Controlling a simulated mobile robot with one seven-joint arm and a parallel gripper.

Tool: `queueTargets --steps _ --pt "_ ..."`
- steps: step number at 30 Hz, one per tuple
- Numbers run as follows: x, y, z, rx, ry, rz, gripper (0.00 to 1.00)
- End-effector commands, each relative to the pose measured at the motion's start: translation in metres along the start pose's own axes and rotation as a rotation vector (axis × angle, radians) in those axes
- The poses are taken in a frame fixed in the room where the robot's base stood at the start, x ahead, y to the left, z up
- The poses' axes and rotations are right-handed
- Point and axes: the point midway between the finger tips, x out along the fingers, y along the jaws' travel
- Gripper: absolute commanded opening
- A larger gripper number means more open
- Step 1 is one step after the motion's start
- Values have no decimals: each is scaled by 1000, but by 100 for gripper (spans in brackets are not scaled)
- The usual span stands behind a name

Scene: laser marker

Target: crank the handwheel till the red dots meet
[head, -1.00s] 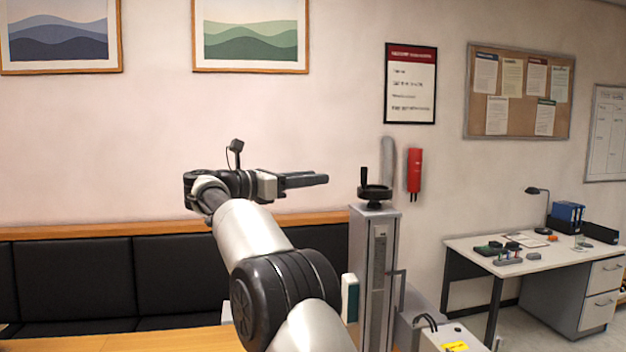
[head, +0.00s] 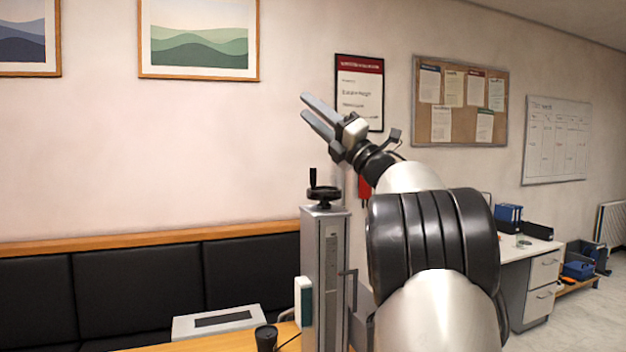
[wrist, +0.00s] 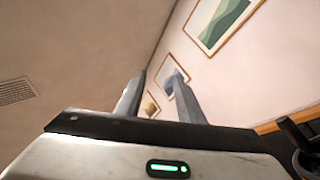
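The black handwheel (head: 323,195) with an upright crank handle (head: 313,177) sits on top of a grey column (head: 325,260). My gripper (head: 311,107) is in the air above the handwheel, apart from it, with its fingers pointing up and to the left. The two fingers are spread with nothing between them. The wrist view also shows my gripper (wrist: 158,95) with its fingers apart, and a dark part of the handwheel (wrist: 300,135) at the right edge. No red dots can be seen in any view.
A black bench (head: 130,290) runs along the wall at left. A flat grey device (head: 215,321) and a dark cup (head: 265,338) are on the wooden table in front. A desk (head: 530,250) stands at right. The air left of the column is clear.

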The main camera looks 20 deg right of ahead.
Motion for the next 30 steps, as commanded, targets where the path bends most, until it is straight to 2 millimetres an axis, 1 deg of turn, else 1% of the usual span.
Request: queueTargets --steps 1,2,3,5,6,9,10,12,14,17,20,30 --pt "-30 -19 5 -199 58 -114 35" --pt "-47 -31 5 -316 105 -177 35" --pt "-70 -45 7 -456 169 -252 35" --pt "-102 -62 9 -630 265 -339 35" --pt "-121 -71 11 -721 322 -385 35" --pt "-156 -85 13 -875 435 -454 35" --pt "-162 -87 13 -903 458 -466 35" --pt "-170 -92 13 -941 491 -480 35" --pt "-169 -95 12 -952 502 -484 35" --pt "-158 -102 10 -951 503 -482 35" --pt "-142 -112 6 -949 503 -480 35" --pt "-83 -156 -8 -948 502 -480 35"
